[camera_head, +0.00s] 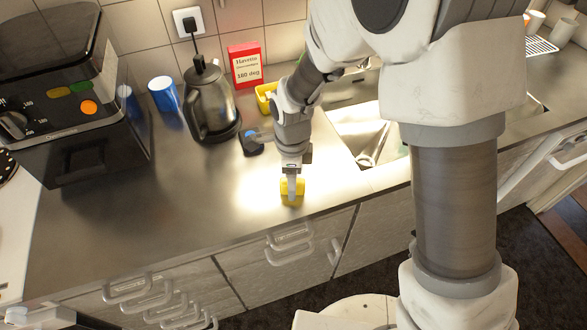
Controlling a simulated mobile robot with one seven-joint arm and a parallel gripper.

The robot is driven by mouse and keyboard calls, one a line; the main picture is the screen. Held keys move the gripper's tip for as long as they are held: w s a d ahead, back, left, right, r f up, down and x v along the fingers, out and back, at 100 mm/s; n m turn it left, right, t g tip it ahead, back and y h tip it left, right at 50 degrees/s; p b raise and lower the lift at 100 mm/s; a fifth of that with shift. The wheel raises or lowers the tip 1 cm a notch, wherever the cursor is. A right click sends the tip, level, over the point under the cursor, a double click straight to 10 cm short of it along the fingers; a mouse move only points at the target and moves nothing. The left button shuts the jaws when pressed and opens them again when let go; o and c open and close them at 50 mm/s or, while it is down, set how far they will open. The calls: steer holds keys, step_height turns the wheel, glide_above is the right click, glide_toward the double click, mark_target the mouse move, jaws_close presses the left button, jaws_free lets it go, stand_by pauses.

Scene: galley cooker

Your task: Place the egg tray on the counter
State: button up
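A small yellow object (299,187) is at my gripper's fingertips, near the front edge of the steel counter (190,215). It may be the egg tray, but it is too small and too covered to be sure. My gripper (291,189) points down over it, with a pale finger across its middle and yellow showing on both sides. Any finger behind it is hidden. I cannot tell whether the fingers press on it, or whether it touches the counter.
A black appliance (70,110) stands at the left. A blue mug (163,94), a kettle (211,103), a red box (245,64) and a yellow container (264,97) stand along the back. The sink (357,130) lies to the right. The counter left of my gripper is clear.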

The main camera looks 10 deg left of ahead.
steer(key=shift+f, duration=0.55)
jaws_close()
steer(key=shift+r, duration=0.1)
